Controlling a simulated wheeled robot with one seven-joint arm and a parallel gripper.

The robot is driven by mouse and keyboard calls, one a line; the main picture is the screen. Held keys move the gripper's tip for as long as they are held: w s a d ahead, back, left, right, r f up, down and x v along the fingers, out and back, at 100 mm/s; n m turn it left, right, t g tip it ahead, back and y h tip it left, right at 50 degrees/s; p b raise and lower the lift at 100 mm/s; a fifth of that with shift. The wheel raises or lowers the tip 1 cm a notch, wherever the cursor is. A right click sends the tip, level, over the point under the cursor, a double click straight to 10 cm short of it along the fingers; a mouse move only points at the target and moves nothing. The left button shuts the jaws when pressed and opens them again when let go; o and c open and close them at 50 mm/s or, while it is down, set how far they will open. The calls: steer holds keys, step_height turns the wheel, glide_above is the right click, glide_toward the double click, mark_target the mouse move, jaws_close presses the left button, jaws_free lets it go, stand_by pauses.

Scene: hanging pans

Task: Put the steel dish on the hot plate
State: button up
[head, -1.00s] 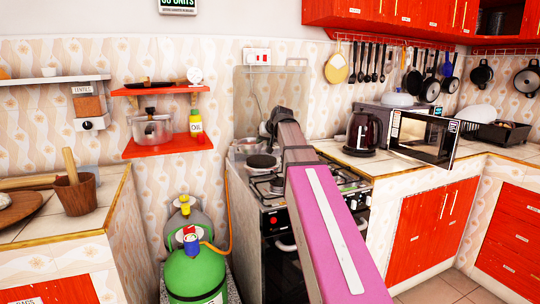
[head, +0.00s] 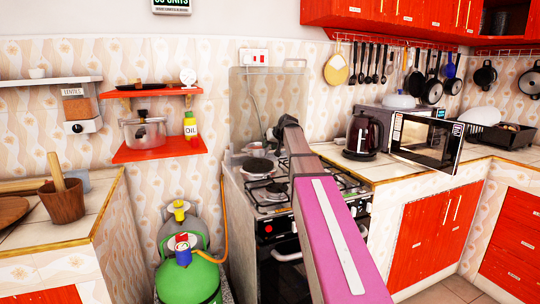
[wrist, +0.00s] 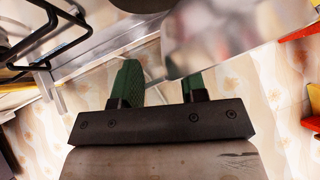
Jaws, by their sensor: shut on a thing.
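The steel dish (wrist: 212,38) shows as a bright, shiny surface at the top of the wrist view, at the fingers. My gripper (wrist: 162,85) has green fingers and is shut on it; the exact contact is partly hidden. In the head view my arm reaches over the stove, and the gripper itself is hard to make out behind my dark wrist. The hot plate (head: 259,166) is a dark round disc at the back left of the stove top, close below my wrist.
The stove (head: 272,197) has black burner grates at its front and right. A glass lid (head: 255,97) stands upright behind it. A kettle (head: 363,136) and an open microwave (head: 425,140) are on the right counter. A green gas cylinder (head: 190,278) stands on the left.

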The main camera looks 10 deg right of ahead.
steer(key=shift+w+d+f, duration=0.1)
steer(key=shift+w+f, duration=0.2)
steer(key=shift+w, duration=0.05)
steer(key=shift+f, duration=1.9)
steer(key=o, duration=1)
steer(key=shift+s, duration=0.1)
steer(key=v, duration=1.2)
